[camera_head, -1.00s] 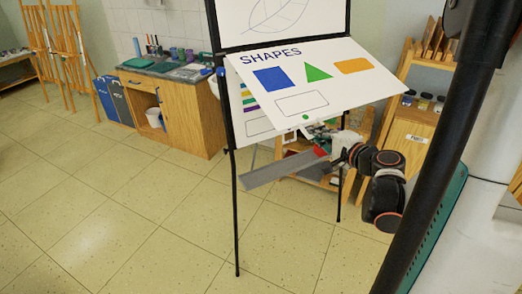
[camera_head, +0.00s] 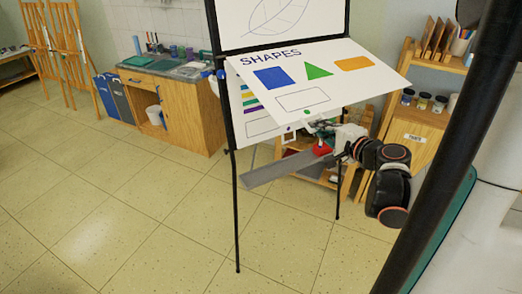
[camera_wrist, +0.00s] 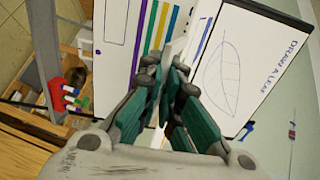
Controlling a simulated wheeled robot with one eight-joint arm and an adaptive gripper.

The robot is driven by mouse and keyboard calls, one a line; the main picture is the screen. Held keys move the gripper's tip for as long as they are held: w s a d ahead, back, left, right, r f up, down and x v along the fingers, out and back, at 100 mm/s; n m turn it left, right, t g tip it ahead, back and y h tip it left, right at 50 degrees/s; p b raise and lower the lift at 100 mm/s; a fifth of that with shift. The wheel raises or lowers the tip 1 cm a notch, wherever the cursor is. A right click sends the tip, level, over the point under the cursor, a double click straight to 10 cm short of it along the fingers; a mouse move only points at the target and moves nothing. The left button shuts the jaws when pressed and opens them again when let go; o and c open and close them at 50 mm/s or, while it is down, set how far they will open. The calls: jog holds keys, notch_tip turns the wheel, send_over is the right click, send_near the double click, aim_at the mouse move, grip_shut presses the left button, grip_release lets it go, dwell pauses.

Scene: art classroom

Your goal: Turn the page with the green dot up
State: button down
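The flip chart's SHAPES page (camera_head: 345,85) bears a blue square, a green triangle, an orange bar and an empty outlined box. It is tilted outward from the easel, its lower edge lifted toward me. The green dot (camera_head: 307,112) sits at this lower edge. My gripper (camera_head: 318,124) is at the edge beside the dot. In the wrist view, the gripper fingers (camera_wrist: 168,68) are closed together, apparently on the page edge; the pinch itself is partly hidden. The page underneath (camera_head: 253,127) shows coloured stripes. The leaf sheet (camera_head: 285,18) is above the SHAPES page.
The easel's grey ledge (camera_head: 285,168) sticks out below the pages, close under my gripper. Its thin black leg (camera_head: 236,220) stands on the floor. A wooden shelf (camera_head: 412,130) with jars is behind my arm. A sink cabinet (camera_head: 185,110) is at left. Floor in front is clear.

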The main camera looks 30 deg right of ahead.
jog(key=shift+s+r+p, duration=0.25)
jog(key=shift+r+p, duration=0.4)
jog(key=shift+r, duration=0.25)
jog(key=shift+s+r+p, duration=0.2)
jog(key=shift+r+p, duration=0.4)
jog(key=shift+r, duration=0.3)
jog(key=shift+s+r+p, duration=0.25)
jog(key=shift+r+p, duration=0.4)
jog(key=shift+r, duration=0.25)
jog(key=shift+r, duration=0.1)
notch_tip(320, 180, up, 9)
jog(key=p, duration=0.7)
jog(key=shift+w+r, duration=0.15)
jog(key=shift+w, duration=0.1)
notch_tip(320, 180, up, 9)
jog(key=w+p, duration=0.2)
jog(key=p, duration=0.5)
jog(key=shift+w, duration=0.2)
jog(key=shift+a+r, duration=0.1)
